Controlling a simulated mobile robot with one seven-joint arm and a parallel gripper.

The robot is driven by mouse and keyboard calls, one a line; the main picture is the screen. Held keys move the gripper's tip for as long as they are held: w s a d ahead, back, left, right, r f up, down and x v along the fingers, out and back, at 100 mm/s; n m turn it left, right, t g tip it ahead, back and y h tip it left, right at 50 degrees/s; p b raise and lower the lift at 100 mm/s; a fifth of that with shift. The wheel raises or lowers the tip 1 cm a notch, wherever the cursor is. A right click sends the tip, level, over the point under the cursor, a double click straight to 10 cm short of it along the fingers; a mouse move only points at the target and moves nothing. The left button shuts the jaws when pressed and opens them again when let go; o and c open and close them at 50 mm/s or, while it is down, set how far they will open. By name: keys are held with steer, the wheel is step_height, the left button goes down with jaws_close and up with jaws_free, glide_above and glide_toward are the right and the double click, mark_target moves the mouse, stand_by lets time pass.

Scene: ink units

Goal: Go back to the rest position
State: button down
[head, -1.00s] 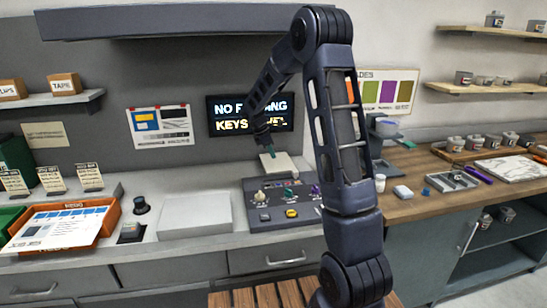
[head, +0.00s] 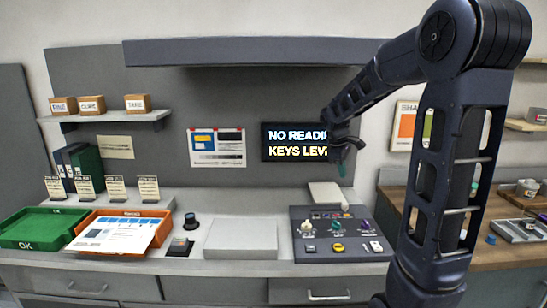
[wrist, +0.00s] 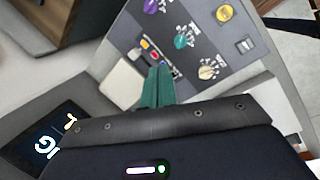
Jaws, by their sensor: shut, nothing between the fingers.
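My gripper (wrist: 158,88) shows in the wrist view as two green fingers pressed together with nothing between them. It hangs above the grey control panel (wrist: 200,15), apart from it. In the head view my gripper (head: 343,168) is small, in front of the dark screen (head: 264,142), and my arm covers the screen's right part. The control panel (head: 296,244) stands on the counter with several knobs, including a cream one, a teal one (wrist: 183,40) and a purple one, plus a yellow button (head: 337,247) and a switch.
A white flat box (head: 240,240) lies left of the panel. Further left are an orange tray (head: 160,232) with a paper sheet and a green tray (head: 20,228) marked OK. A shelf (head: 110,117) with small boxes hangs above. The wooden counter is at right.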

steer(key=s+d+r+m+t+y, duration=0.1)
steer(key=s+m, duration=0.4)
steer(key=s, duration=0.8)
steer(key=s+d+r+m+t+y, duration=0.1)
steer(key=s+m, duration=0.5)
steer(key=s, duration=0.7)
steer(key=shift+d+r+m+t+y, duration=0.3)
steer(key=shift+d+r+t+y, duration=0.1)
steer(key=shift+r+t, duration=0.4)
stand_by(1.3)
